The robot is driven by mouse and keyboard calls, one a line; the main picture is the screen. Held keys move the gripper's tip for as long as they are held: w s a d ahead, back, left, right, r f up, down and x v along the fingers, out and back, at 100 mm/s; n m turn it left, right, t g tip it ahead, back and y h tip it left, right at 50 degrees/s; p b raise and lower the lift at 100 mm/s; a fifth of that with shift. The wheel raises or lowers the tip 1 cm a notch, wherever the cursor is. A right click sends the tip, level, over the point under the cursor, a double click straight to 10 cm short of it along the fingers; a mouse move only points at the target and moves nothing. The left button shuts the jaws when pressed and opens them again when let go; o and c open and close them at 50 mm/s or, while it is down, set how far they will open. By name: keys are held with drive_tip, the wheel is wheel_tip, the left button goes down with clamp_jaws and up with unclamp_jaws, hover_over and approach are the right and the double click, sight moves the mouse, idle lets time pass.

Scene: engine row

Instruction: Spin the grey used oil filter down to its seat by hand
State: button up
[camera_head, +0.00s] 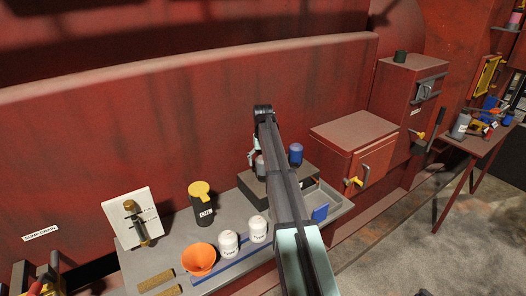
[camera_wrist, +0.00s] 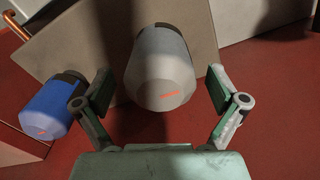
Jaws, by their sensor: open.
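The grey used oil filter (camera_wrist: 161,70) shows large in the wrist view, with an orange mark on its end. It sits against a grey-brown block (camera_wrist: 110,30). My gripper (camera_wrist: 160,92) is open, with one finger on each side of the filter and visible gaps between fingers and filter. In the head view the grey filter (camera_head: 260,166) is mostly hidden behind my arm. The block (camera_head: 312,190) there is dark and stands on the grey shelf. A blue filter (camera_head: 295,154) stands on the block to the right; it also shows at the left in the wrist view (camera_wrist: 45,106).
Red cabinets (camera_head: 355,150) stand to the right. A red wall rises behind.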

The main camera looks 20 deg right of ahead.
drive_tip(key=shift+f, duration=0.6)
drive_tip(key=c, duration=1.5)
drive_tip(key=m, duration=0.3)
drive_tip(key=shift+m+p, duration=0.4)
drive_tip(key=m, duration=0.3)
drive_tip(key=shift+m, duration=0.3)
drive_tip(key=m+p, duration=0.1)
drive_tip(key=m, duration=0.4)
drive_tip(key=shift+f, duration=0.1)
drive_tip(key=m, duration=0.4)
drive_tip(key=shift+m, duration=0.4)
drive_tip(key=shift+s, duration=0.1)
